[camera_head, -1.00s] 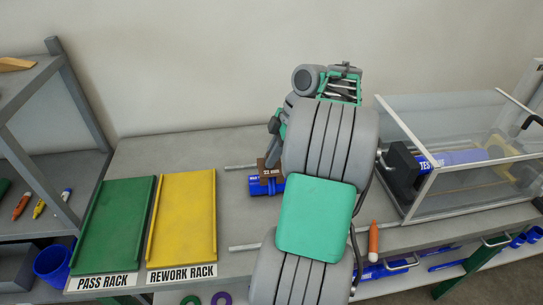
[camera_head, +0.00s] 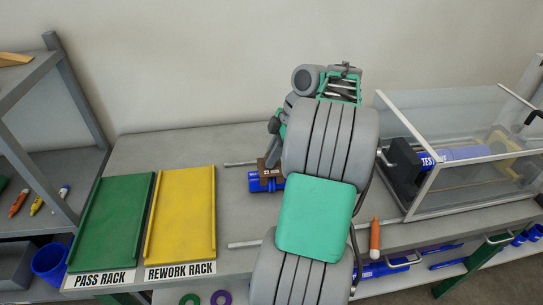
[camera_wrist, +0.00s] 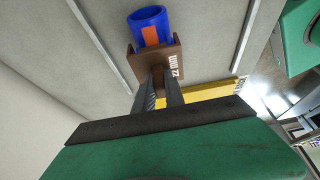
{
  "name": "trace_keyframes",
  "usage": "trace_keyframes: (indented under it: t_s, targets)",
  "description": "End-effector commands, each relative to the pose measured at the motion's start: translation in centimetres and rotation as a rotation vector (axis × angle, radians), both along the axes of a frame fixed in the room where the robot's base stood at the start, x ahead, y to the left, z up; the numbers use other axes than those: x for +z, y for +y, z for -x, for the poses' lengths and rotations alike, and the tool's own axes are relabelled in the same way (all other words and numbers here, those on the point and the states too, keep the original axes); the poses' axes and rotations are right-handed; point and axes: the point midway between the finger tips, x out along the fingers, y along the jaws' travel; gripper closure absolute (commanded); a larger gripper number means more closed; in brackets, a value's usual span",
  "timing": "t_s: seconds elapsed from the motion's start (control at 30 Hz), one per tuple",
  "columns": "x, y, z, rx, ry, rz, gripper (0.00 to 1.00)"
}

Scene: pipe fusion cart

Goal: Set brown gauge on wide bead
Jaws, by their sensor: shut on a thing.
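The brown gauge (camera_wrist: 172,65), marked "22 mm", is held between the fingers of my gripper (camera_wrist: 160,88) in the wrist view. The gauge also shows in the head view (camera_head: 269,170), sitting over a blue pipe (camera_head: 262,184) on the bench. In the wrist view the blue pipe (camera_wrist: 149,18) sticks out beyond the gauge, with an orange patch on it. The gauge appears to be on or against the pipe; I cannot tell whether it is seated on a bead. My arm hides the right part of the pipe in the head view.
A yellow rework rack (camera_head: 182,215) and green pass rack (camera_head: 112,222) lie left on the grey bench (camera_head: 230,205). Metal rods (camera_head: 243,163) lie near the pipe. A clear test enclosure (camera_head: 455,150) stands right. An orange marker (camera_head: 375,238) is near the front edge.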

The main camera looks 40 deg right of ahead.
Motion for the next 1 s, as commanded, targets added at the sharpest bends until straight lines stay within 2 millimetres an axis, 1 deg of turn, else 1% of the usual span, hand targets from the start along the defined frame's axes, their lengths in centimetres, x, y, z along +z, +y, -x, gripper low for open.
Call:
trace_keyframes:
  t_s: [0.63, 0.67, 0.93, 1.0]
  targets:
    - [-1.4, 0.0, 0.0, 0.0, 0.0, 0.0, 1.0]
    - [-1.3, 0.0, 0.0, 0.0, -0.001, 0.001, 0.83]
    - [-1.3, 0.0, 0.0, 0.0, 0.0, 0.0, 0.61]
    - [-1.2, 0.0, 0.0, 0.0, 0.0, 0.0, 0.6]
